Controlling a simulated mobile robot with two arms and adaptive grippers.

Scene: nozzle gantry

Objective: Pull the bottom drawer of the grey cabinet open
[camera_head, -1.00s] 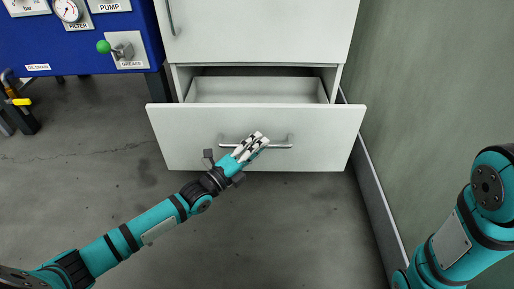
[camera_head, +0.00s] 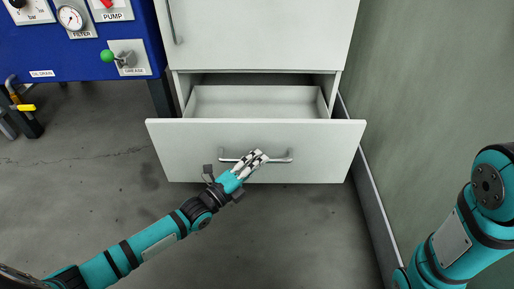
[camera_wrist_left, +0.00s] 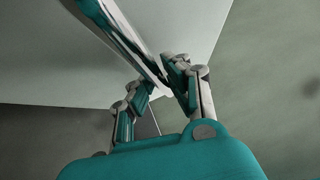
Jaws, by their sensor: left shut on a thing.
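The grey cabinet (camera_head: 262,38) stands at the top middle of the head view. Its bottom drawer (camera_head: 200,160) is pulled out, and its empty inside shows behind the front panel. The bar handle (camera_head: 280,158) runs across the drawer front. My left gripper (camera_head: 258,158) is shut on the middle of this handle. In the left wrist view the handle (camera_wrist_left: 128,40) passes between my left gripper's fingers (camera_wrist_left: 158,88). My right arm shows at the right edge of the head view, but its gripper is out of view.
A blue panel unit (camera_head: 85,65) with a gauge and a green-knobbed lever (camera_head: 118,57) stands left of the cabinet. A green-grey wall (camera_head: 430,90) with a skirting runs close along the right. The floor (camera_head: 290,230) before the drawer is clear.

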